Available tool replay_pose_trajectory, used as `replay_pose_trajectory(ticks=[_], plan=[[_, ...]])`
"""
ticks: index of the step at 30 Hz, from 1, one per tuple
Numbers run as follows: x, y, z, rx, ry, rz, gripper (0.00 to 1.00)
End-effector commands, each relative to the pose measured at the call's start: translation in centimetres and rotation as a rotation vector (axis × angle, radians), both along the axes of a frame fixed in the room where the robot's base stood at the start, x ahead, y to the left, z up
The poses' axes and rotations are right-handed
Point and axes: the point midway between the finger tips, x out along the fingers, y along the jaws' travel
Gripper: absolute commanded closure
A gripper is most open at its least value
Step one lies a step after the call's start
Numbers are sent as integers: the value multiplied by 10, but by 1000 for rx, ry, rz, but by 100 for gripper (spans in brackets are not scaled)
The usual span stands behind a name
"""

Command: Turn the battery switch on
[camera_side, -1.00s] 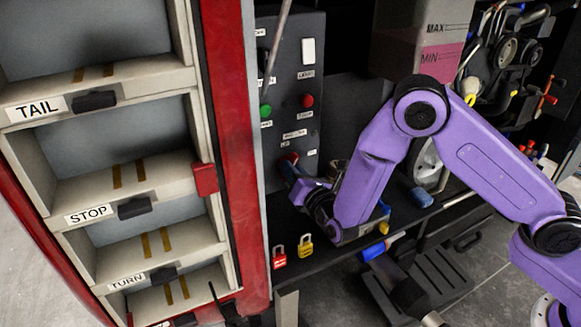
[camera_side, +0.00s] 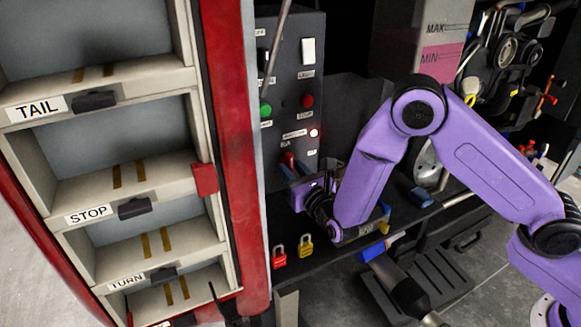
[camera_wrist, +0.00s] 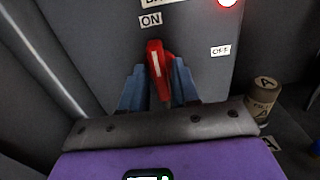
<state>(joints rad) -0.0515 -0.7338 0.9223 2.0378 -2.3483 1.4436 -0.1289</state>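The battery switch has a red handle (camera_wrist: 158,72) on a dark panel. In the wrist view it stands nearly upright, its tip just below the ON label (camera_wrist: 150,20), away from the OFF label (camera_wrist: 221,50). The red handle also shows low on the panel in the side view (camera_side: 289,160). My gripper (camera_wrist: 160,80) has one blue-grey finger on each side of the handle. I cannot tell whether the fingers press on it. In the side view my gripper (camera_side: 300,182) is just below and right of the handle.
The panel (camera_side: 307,90) also carries a green button (camera_side: 266,110), a red button (camera_side: 307,101) and a white rocker (camera_side: 308,51). A red padlock (camera_side: 279,257) and a yellow padlock (camera_side: 305,246) are below. A red post (camera_side: 236,150) stands left of the panel.

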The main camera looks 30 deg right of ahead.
Motion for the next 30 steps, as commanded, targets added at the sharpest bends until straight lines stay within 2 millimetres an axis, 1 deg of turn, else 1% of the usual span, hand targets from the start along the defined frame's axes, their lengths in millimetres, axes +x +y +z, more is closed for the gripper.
replay_pose_trajectory(ticks=[1,2,11,14,30], plan=[[0,0,0,1,0,0,52],[0,0,0,1,0,0,49],[-1,0,0,2,1,0,49],[-8,1,0,2,1,1,49],[-54,1,-1,1,2,1,49]])
